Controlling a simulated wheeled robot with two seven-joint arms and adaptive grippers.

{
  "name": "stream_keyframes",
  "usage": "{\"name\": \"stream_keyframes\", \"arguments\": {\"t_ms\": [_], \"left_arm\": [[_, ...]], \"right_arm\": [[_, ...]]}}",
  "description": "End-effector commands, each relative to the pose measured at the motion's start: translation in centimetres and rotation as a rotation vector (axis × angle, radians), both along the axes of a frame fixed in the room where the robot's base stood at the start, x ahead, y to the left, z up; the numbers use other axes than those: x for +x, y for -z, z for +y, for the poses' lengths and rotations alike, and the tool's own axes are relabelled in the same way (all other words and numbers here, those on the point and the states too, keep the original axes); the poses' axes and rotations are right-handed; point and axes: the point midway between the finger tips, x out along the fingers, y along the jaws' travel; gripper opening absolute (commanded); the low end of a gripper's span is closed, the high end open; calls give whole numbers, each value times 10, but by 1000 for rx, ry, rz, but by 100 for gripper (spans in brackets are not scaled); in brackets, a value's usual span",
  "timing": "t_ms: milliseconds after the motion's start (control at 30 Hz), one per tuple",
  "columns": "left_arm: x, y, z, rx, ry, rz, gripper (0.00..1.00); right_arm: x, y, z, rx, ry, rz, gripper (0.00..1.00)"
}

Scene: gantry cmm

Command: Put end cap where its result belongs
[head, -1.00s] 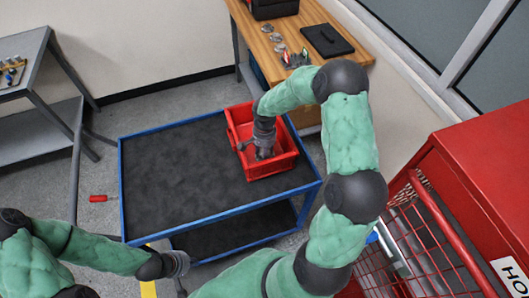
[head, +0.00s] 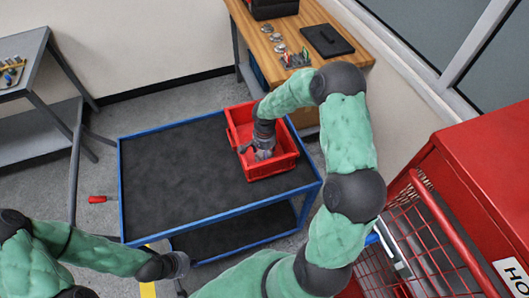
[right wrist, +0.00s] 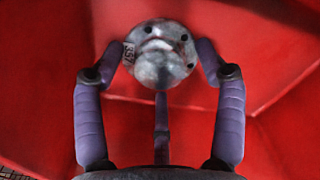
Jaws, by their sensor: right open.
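The end cap (right wrist: 160,55) is a round grey metal disc with dark holes and a small printed label. In the right wrist view it sits between the fingertips of my right gripper (head: 262,154), against the red bin's inside. My right gripper is open and reaches down into the red bin (head: 285,163) on the blue-framed cart. In the head view the end cap cannot be made out clearly at the gripper. My left gripper (head: 179,264) is at the lower left, in front of the cart and away from the bin; its fingers are unclear.
The cart's dark top (head: 170,180) is clear left of the bin. A wooden bench (head: 262,42) behind holds round metal parts (head: 275,37), a black pad (head: 327,40) and small items. A red wire basket (head: 410,240) and red cabinet (head: 480,170) stand at right.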

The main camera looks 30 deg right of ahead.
Motion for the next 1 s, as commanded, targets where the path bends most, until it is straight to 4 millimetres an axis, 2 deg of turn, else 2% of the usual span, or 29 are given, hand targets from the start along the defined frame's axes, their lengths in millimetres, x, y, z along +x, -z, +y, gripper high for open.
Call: {"name": "stream_keyframes", "arguments": {"t_ms": [167,400,600,800,1000], "left_arm": [[0,-6,0,0,0,0,0],[0,-15,0,0,0,0,0],[0,-20,0,0,0,0,0],[0,-21,0,0,0,0,0],[0,-21,0,0,0,0,0]], "right_arm": [[2,-22,-1,-1,0,-5,71],[1,-71,0,-1,0,-4,71],[1,-104,0,-1,0,-3,71],[0,-120,0,0,0,0,71],[0,-122,0,0,0,0,71]]}}
